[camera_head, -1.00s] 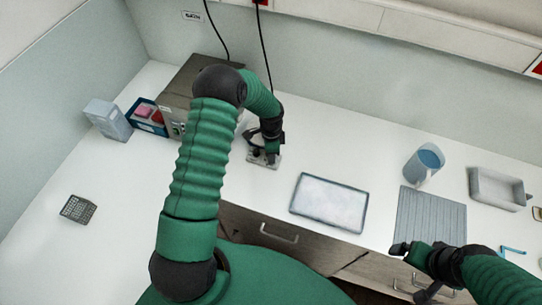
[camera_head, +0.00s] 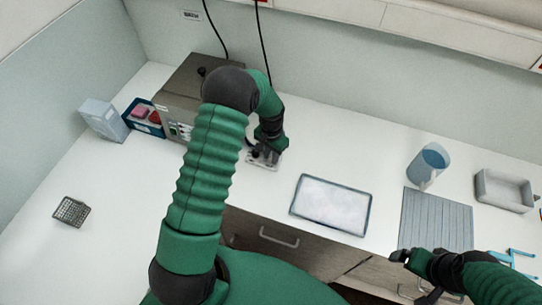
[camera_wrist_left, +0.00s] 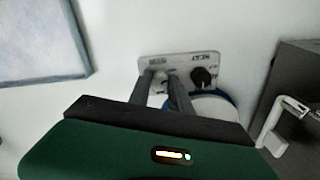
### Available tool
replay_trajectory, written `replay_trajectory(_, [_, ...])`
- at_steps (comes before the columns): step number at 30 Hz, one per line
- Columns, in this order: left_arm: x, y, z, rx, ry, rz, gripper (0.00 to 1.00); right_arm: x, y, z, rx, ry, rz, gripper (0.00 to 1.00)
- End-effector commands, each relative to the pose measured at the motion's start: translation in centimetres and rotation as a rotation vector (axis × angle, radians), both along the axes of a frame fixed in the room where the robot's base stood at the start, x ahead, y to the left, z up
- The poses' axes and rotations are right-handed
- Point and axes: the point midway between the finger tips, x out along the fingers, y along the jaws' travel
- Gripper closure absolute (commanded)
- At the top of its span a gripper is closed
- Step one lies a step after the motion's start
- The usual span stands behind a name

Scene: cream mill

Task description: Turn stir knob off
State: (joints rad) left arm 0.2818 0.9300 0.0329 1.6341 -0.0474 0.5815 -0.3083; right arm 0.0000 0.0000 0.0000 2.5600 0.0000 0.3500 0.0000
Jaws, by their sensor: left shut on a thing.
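A small light control plate (camera_head: 262,167) lies on the white counter in front of the grey box-shaped machine. In the left wrist view the plate (camera_wrist_left: 189,59) bears two knobs. The black heat knob (camera_wrist_left: 203,78) is free on the right, beside its label. The stir knob (camera_wrist_left: 160,78) is on the left, mostly hidden by the fingers. My left gripper (camera_wrist_left: 166,80) is shut on the stir knob; in the head view this gripper (camera_head: 262,153) is over the plate. My right gripper (camera_head: 400,256) hangs near the counter's front edge, away from the plate; its jaws are unclear.
The grey machine (camera_head: 184,92) stands behind my left arm. A white tray (camera_head: 331,204) lies right of the plate. A blue-white jug (camera_head: 427,166), a ribbed grey mat (camera_head: 437,220) and a grey bin (camera_head: 505,190) are farther right. The left counter is mostly clear.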

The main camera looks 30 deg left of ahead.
Motion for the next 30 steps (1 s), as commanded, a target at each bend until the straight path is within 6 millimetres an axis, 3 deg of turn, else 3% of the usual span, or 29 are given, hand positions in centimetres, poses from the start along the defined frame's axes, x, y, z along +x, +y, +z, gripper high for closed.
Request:
replay_trajectory(1, [0.68, 0.08, 0.37, 0.003, -0.019, 0.016, 1.00, 0.00, 0.00, -0.08, 0.000, 0.000, 0.000, 0.06])
replay_trajectory(21, [0.69, 0.18, 0.48, 0.005, -0.020, 0.076, 1.00, -0.01, 0.00, -0.20, 0.000, 0.000, 0.000, 0.06])
replay_trajectory(22, [0.67, 0.17, 0.47, 0.005, -0.019, 0.076, 0.72, -0.01, 0.00, -0.20, 0.000, 0.000, 0.000, 0.06])
replay_trajectory(26, [0.47, 0.14, 0.34, 0.003, -0.014, 0.075, 0.54, 0.00, 0.00, -0.21, 0.000, 0.000, 0.000, 0.06])
replay_trajectory(30, [0.30, 0.11, 0.25, 0.002, -0.010, 0.075, 0.54, 0.00, 0.00, -0.23, 0.000, 0.000, 0.000, 0.06])
